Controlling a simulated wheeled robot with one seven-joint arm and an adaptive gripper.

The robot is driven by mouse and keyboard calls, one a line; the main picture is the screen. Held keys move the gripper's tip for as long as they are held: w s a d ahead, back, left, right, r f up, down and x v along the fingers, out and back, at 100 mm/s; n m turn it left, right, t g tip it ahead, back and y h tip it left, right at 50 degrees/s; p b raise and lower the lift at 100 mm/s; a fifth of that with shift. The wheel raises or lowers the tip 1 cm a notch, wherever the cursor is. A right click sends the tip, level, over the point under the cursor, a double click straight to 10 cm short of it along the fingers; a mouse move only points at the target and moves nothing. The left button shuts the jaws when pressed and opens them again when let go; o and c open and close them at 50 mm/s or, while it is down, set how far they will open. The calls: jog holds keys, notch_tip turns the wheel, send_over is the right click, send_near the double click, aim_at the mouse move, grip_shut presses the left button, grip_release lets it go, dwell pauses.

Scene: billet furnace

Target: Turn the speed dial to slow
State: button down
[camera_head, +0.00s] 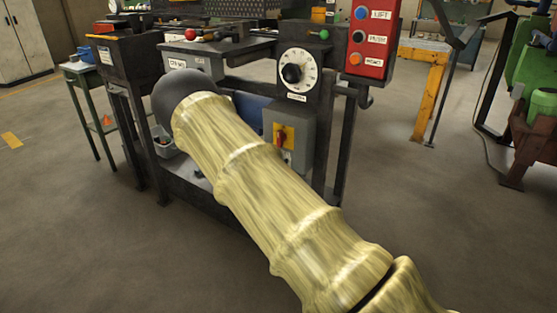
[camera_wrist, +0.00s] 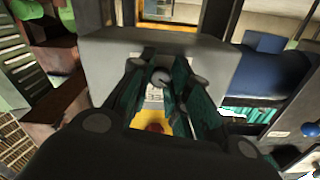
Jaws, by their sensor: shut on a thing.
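In the wrist view, a small dark round dial (camera_wrist: 161,76) sits on the face of a grey box (camera_wrist: 105,62). A white label (camera_wrist: 155,93) shows beside it, its text too small to read. My gripper (camera_wrist: 162,82) reaches over the box face, with its two fingers on either side of the dial and shut on it. The dial's setting cannot be read. In the head view, the grey box (camera_head: 300,132) is on the bench front, partly behind my arm. My gripper and the small dial are hidden there.
A yellow plate with a red rotary switch (camera_head: 281,137) is on the same box. Above it are a large white dial (camera_head: 297,74) with a black knob and a red button panel (camera_head: 370,38). A yellow-legged table (camera_head: 430,85) stands at right. The floor between is open.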

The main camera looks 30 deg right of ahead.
jog(key=shift+n+p, duration=0.7)
jog(key=shift+n, duration=0.4)
jog(key=c, duration=1.3)
grip_release()
jog(key=v, duration=1.2)
jog(key=shift+f, duration=0.1)
